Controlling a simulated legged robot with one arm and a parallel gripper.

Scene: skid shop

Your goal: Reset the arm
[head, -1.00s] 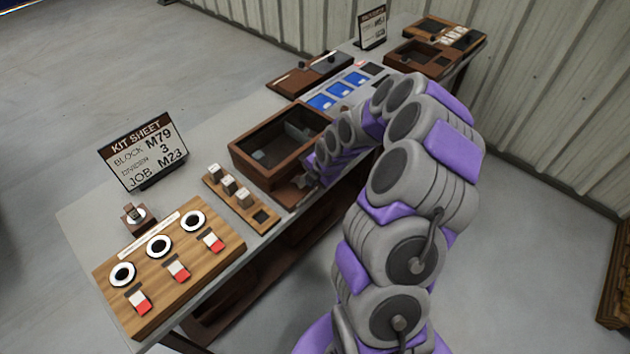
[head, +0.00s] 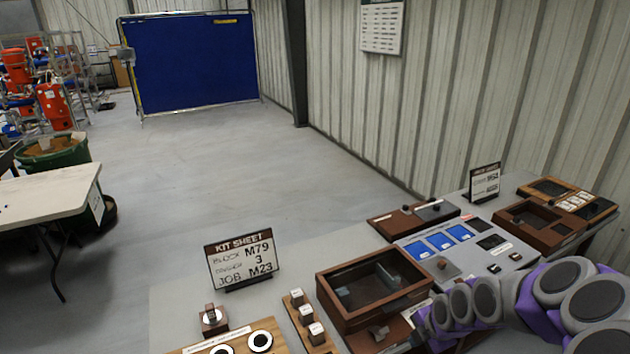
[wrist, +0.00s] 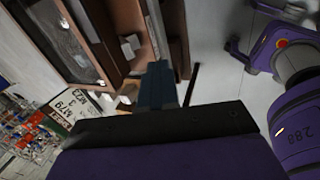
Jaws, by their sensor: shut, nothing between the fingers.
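My arm comes in from the lower right of the head view, with its end low at the front right of the dark wooden box (head: 333,308). In the wrist view my gripper (wrist: 158,80) is shut and empty, its dark fingers close together. The fingers point toward the front of the wooden box (wrist: 120,70); I cannot tell whether they touch anything. A small grey block (wrist: 131,46) shows near them at the box's front. In the head view the fingertips are hard to make out.
A kit sheet sign (head: 240,262) stands left of the box. A rack with several small blocks (head: 305,320) sits beside it. A grey panel with blue squares (head: 462,262) and more wooden trays (head: 540,228) lie to the right. Open floor (head: 230,170) lies behind the bench.

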